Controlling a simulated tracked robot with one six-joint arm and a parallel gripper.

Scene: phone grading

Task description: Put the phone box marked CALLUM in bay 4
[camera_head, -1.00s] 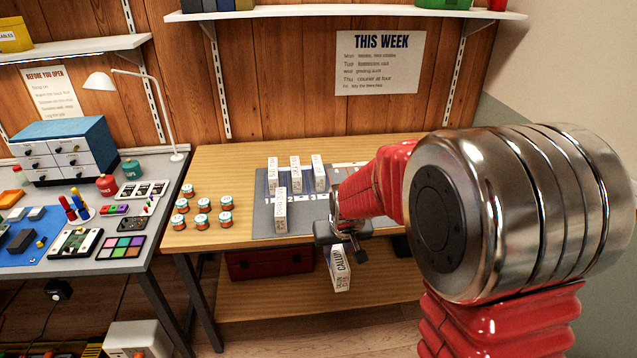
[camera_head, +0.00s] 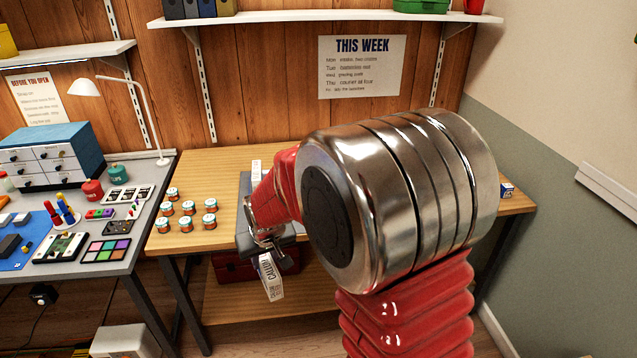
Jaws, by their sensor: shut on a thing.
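The white phone box marked CALLUM (camera_head: 270,278) hangs tilted below my gripper (camera_head: 265,242), in front of the wooden bench's near edge. My gripper is shut on its upper end. The grey bay mat (camera_head: 245,183) lies on the bench behind. My arm covers most of the mat, so bay 4 and its number are hidden. One white box (camera_head: 256,168) shows at the mat's far left; the other boxes are hidden behind my arm.
Several small jars (camera_head: 188,208) stand on the wooden bench (camera_head: 205,168) left of the mat. A grey desk (camera_head: 130,225) with electronics is further left. A small blue and white box (camera_head: 507,190) lies at the bench's right end.

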